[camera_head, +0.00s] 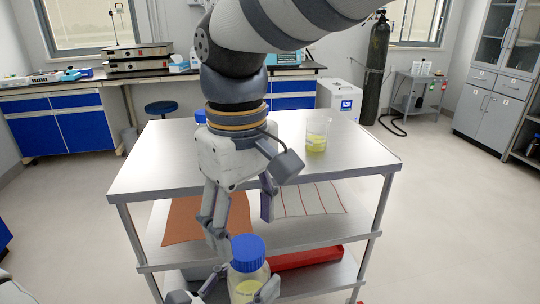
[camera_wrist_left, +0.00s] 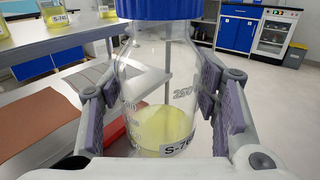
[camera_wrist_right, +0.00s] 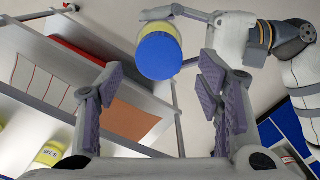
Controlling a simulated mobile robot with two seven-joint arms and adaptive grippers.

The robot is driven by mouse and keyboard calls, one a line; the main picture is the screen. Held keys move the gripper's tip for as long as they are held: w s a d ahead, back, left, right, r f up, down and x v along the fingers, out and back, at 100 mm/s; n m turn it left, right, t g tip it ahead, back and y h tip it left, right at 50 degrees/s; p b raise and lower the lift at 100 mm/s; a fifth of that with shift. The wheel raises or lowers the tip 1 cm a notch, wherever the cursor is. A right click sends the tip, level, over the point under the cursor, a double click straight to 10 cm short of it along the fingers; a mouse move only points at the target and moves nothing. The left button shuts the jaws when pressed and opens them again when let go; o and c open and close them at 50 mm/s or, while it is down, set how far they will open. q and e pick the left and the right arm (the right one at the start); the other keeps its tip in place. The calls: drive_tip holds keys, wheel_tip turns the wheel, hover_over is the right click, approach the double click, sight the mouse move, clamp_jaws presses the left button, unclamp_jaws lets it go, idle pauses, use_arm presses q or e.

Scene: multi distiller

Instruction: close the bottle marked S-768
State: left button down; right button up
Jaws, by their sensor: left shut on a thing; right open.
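A clear glass bottle (camera_head: 248,277) with yellow liquid and a blue cap (camera_head: 248,249) is upright at the bottom of the head view. In the left wrist view the bottle (camera_wrist_left: 158,80) has a label reading "S-76", its last character cut off. The cap (camera_wrist_left: 158,8) sits on its neck; how tight I cannot tell. My left gripper (camera_wrist_left: 155,105) is shut on the bottle's body. My right gripper (camera_head: 241,222) is open and empty, pointing down above the cap. In the right wrist view the cap (camera_wrist_right: 158,56) lies beyond and between the open fingers.
A metal cart (camera_head: 355,152) stands in front of me. A beaker with yellow liquid (camera_head: 317,134) is on its top. A bottle labelled S-745 (camera_wrist_left: 57,14) shows in the left wrist view.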

sight(246, 246)
wheel_tip(246, 246, up, 3)
drive_tip(key=n, duration=0.6)
drive_tip(key=shift+w+r+n, duration=0.1)
drive_tip(key=shift+r+n, duration=0.1)
drive_tip(key=shift+n, duration=0.2)
drive_tip(key=shift+f, duration=0.1)
wheel_tip(246, 246, down, 8)
drive_tip(key=shift+r, duration=0.1)
drive_tip(key=shift+c, duration=0.6)
